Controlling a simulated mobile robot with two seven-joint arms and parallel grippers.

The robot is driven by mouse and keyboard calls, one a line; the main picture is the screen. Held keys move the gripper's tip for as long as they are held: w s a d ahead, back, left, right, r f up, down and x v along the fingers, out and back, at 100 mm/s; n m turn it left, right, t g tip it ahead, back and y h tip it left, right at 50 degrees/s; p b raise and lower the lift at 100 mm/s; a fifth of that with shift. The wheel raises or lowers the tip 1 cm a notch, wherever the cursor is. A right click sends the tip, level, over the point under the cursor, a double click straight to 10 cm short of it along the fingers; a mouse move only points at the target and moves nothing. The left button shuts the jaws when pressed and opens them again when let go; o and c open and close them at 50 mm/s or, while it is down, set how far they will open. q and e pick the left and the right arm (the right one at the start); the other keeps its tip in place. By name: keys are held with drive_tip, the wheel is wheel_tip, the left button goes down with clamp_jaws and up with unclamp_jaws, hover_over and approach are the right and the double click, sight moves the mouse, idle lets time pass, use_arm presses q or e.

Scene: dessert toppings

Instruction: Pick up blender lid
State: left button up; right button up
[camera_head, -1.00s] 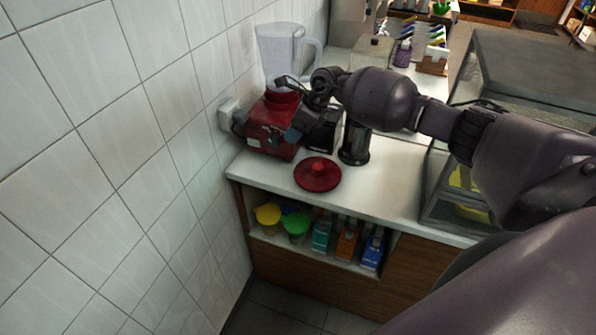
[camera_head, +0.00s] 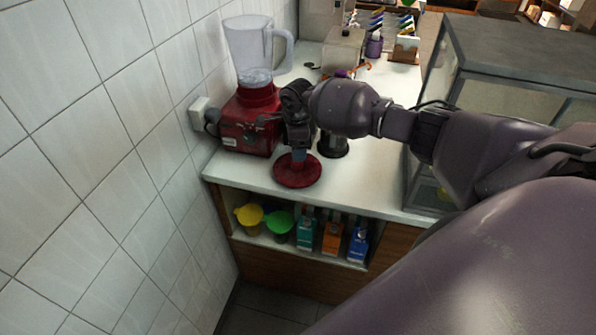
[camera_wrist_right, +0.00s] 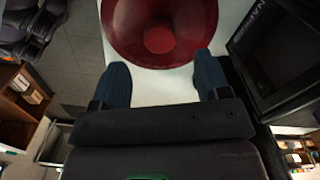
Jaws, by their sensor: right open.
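The blender lid (camera_head: 298,174) is a round dark red disc with a raised middle knob, lying flat on the white counter near its front edge. In the right wrist view the lid (camera_wrist_right: 182,42) sits just beyond the fingertips, with its knob between their lines. My right gripper (camera_head: 299,158) points down over the lid in the head view. Its two blue fingers stand apart with nothing between them in the wrist view (camera_wrist_right: 163,78). In the head view the gripper hides part of the lid and its knob. My left gripper is not in view.
The red blender base (camera_head: 247,125) with its clear jug (camera_head: 250,52) stands behind left, against the tiled wall. A dark cylinder (camera_head: 333,145) stands close right of the lid. A glass case (camera_head: 432,150) stands farther right. Cups and cartons fill the shelf below.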

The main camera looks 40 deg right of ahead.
sight(297, 167)
drive_tip(key=shift+f, duration=0.25)
wheel_tip(297, 167, down, 5)
drive_tip(key=shift+b, duration=1.25)
drive_tip(key=shift+f, duration=0.1)
drive_tip(key=c, duration=1)
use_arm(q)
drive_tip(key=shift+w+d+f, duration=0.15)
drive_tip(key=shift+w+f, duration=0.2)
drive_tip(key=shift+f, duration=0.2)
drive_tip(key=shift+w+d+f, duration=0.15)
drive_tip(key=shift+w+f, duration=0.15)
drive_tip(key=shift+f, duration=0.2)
use_arm(e)
drive_tip(key=shift+r, duration=0.2)
drive_tip(key=shift+c, duration=0.2)
